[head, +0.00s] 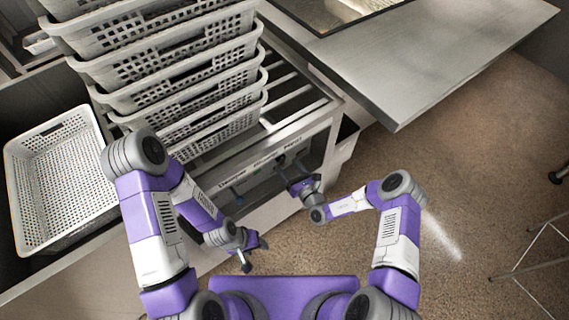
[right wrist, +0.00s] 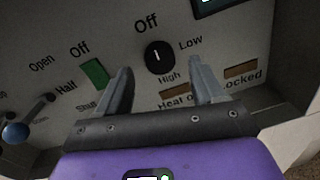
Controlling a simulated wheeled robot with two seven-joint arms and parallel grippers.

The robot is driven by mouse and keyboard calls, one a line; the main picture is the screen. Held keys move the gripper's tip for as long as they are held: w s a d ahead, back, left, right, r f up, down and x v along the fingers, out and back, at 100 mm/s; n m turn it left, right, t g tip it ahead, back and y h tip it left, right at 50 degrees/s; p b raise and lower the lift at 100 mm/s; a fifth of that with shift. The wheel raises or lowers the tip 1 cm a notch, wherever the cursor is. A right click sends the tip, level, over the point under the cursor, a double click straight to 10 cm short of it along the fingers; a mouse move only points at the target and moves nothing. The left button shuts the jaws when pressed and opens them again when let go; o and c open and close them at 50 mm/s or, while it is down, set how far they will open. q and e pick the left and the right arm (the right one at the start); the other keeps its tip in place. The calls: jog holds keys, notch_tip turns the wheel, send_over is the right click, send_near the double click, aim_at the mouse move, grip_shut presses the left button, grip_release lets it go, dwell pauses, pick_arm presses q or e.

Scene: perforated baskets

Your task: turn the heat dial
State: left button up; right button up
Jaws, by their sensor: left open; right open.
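The heat dial (right wrist: 160,54) is a round black knob on the grey control panel (right wrist: 120,30), with Off above it, Low to its right and High below. Its white mark stands upright, toward Off. My right gripper (right wrist: 161,68) is open, with one finger on each side of the dial in the picture. I cannot tell whether the fingers touch it. In the head view my right gripper (head: 294,172) is at the panel front and largely hides the dial. My left gripper (head: 248,252) is open and empty, low in front of the machine, away from the panel.
A green switch (right wrist: 95,73) and a blue-knobbed lever (right wrist: 15,131) are left of the dial; a display (right wrist: 222,4) is above right. Stacked perforated baskets (head: 170,60) stand above the panel. Another basket (head: 60,165) is at left, a metal counter (head: 430,60) at right.

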aim_at(282, 160)
jog(key=shift+b+x, duration=0.4)
jog(key=shift+x, duration=1.25)
jog(key=shift+c, duration=0.3)
jog(key=c, duration=1)
